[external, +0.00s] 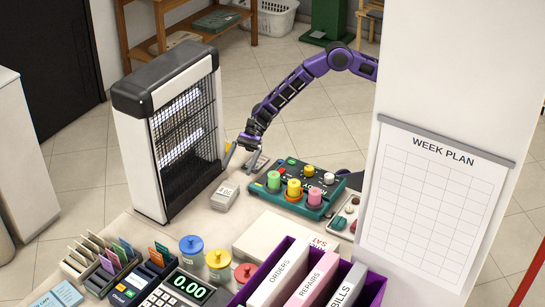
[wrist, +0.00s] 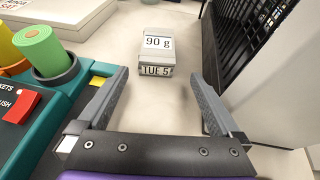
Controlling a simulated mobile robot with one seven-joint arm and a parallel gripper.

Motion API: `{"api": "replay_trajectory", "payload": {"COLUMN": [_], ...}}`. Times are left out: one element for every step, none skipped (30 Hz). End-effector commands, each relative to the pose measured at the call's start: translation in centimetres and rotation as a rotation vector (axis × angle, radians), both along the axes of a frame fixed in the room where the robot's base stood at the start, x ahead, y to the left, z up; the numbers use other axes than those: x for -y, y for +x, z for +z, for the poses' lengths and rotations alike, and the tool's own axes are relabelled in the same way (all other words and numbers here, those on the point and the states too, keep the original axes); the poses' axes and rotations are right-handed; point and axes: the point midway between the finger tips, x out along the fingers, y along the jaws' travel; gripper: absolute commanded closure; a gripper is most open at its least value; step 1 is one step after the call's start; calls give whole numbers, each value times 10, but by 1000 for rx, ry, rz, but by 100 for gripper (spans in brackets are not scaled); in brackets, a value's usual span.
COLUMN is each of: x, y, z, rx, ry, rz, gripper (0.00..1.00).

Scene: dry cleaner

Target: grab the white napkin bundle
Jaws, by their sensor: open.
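Nothing in view is plainly a napkin bundle. The closest match is a small whitish block (external: 224,196) on the counter, marked "90 g" and "TUE 5" in the wrist view (wrist: 156,50); I cannot tell what it is made of. My gripper (external: 241,160) is low over the counter, on the far side of the block in the external view. In the wrist view my gripper (wrist: 159,76) is open and empty, its fingers apart. The block lies just ahead of the gap between the fingertips, apart from both.
A teal console (external: 302,205) with coloured rolls stands close beside my left finger in the wrist view. A white heater-like unit with a black grille (external: 185,105) stands on the other side. A flat white box (external: 258,238) lies beyond the block. Bare counter surrounds the block.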

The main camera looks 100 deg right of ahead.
Motion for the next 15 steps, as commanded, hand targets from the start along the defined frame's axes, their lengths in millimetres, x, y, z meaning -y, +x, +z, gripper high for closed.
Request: {"api": "replay_trajectory", "payload": {"x": [-11, -15, -22, -26, -30, -35, -38, -40, -43, -45, -46, -48, -49, -50, -54], "y": [6, 9, 14, 17, 20, 24, 26, 28, 31, 32, 33, 34, 34, 35, 37], "z": [-6, -9, -12, -14, -16, -18, -20, -21, -22, -23, -23, -24, -24, -25, -26], "rx": [0, 0, 1, 1, 2, 1, 1, 1, 2, 2, 1, 1, 1, 1, 2], "ry": [-1, -1, -2, -2, -3, -2, -2, -2, -3, -3, -2, -2, -2, -2, -3], "rz": [4, 4, 4, 4, 3, 3, 2, 2, 2, 2, 2, 2, 2, 2, 3], "gripper": [0, 0, 0, 0, 0, 0, 0, 0, 0, 0, 0, 0, 0, 0, 0]}}
